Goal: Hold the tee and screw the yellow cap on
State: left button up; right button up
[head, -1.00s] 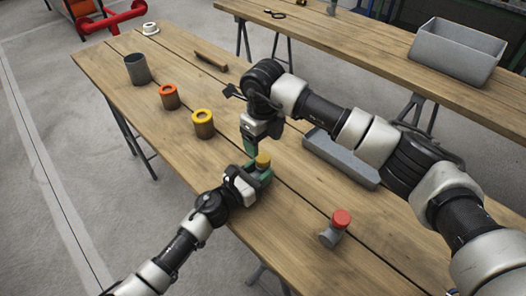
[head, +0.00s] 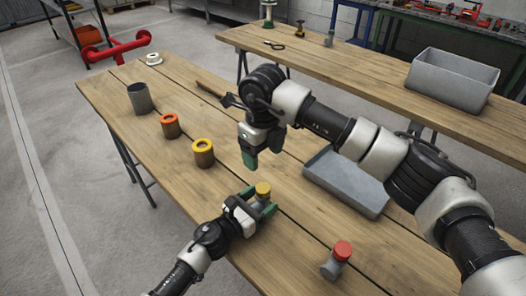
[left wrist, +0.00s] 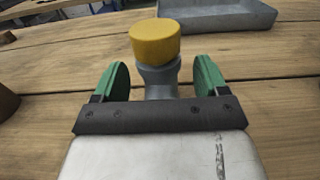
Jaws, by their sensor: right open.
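The grey tee (left wrist: 160,82) stands on the table with the yellow cap (head: 263,188) on its top; the cap also shows in the left wrist view (left wrist: 154,42) and looks level. My left gripper (head: 260,203) has its green fingers on either side of the tee. In the left wrist view a gap shows between each finger (left wrist: 162,82) and the tee, so it is open around it. My right gripper (head: 262,157) is open and empty, above and apart from the cap. The tee's lower part is hidden behind my left gripper.
A yellow-ringed container (head: 203,153), an orange-ringed one (head: 171,126) and a grey cup (head: 142,98) stand to the left. A red-capped grey fitting (head: 337,260) stands at the front right. A grey tray (head: 372,204) lies right of the tee.

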pick_arm(q)
jog(key=b+v, duration=0.1)
jog(key=v, duration=0.8)
jog(key=shift+s+a, duration=0.2)
jog(key=shift+s+a+b, duration=0.3)
jog(key=shift+s+a, duration=0.15)
